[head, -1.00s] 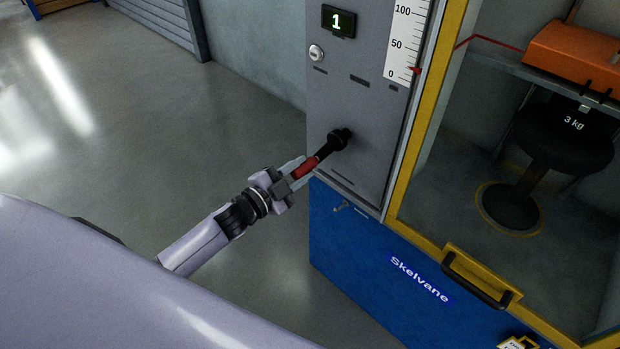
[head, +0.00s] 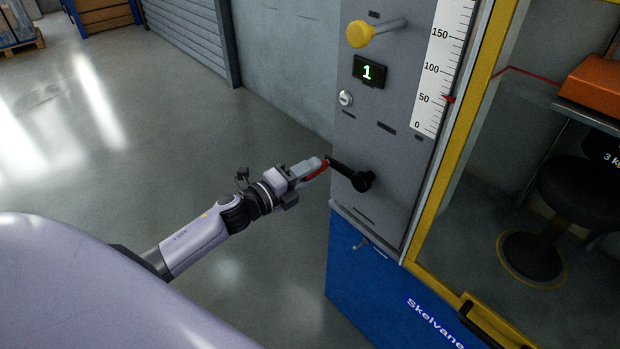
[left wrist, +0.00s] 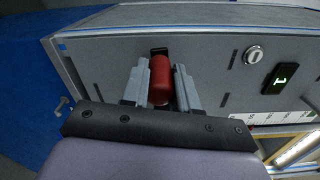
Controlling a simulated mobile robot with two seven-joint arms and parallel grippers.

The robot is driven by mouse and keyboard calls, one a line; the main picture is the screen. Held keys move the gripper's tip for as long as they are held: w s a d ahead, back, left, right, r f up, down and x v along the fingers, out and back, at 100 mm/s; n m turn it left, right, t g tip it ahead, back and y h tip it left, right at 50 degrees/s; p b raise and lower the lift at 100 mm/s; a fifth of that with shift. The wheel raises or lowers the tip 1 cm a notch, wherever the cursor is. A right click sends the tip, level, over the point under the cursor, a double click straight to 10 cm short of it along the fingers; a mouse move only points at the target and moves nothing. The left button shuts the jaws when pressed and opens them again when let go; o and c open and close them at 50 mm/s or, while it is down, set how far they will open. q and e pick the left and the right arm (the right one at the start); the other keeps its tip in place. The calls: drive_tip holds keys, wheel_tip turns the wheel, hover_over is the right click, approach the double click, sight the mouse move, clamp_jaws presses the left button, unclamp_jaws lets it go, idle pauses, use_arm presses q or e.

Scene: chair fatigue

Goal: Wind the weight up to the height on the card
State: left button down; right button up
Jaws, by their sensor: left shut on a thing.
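The black crank (head: 352,176) sits low on the grey panel, its arm pointing to the upper left. My left gripper (head: 316,168) is shut around the crank's red handle (head: 322,172). In the left wrist view the red handle (left wrist: 160,82) stands between both fingers. A white scale (head: 440,75) has a red pointer (head: 448,99) at its right edge, near or somewhat above 50; the exact reading is unclear. A dark thing marked "3 kg" (head: 611,157) is cut off at the right edge. The card is not visible now. My right gripper is out of view.
The panel has a display (head: 368,72) showing 1, a key lock (head: 345,98) and a yellow knob (head: 360,34). A yellow frame (head: 455,150) borders the cabinet with a black stool (head: 590,195) inside. A small lever (head: 361,244) sticks out on the blue base.

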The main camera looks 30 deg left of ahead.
use_arm(q)
drive_tip(key=shift+w+r+m+p, duration=0.1)
drive_tip(key=shift+r+m+p, duration=0.45)
drive_tip(key=shift+r+m, duration=1.3)
drive_tip(key=shift+r, duration=0.15)
drive_tip(key=c, duration=0.9)
unclamp_jaws()
drive_tip(key=shift+o, duration=0.2)
drive_tip(key=shift+d, duration=0.1)
drive_tip(key=shift+s+f, duration=0.2)
drive_tip(key=shift+f, duration=0.05)
drive_tip(key=shift+s+a, duration=0.2)
drive_tip(key=shift+s, duration=0.35)
drive_tip(key=shift+v, duration=2.95)
drive_tip(key=shift+r, duration=0.1)
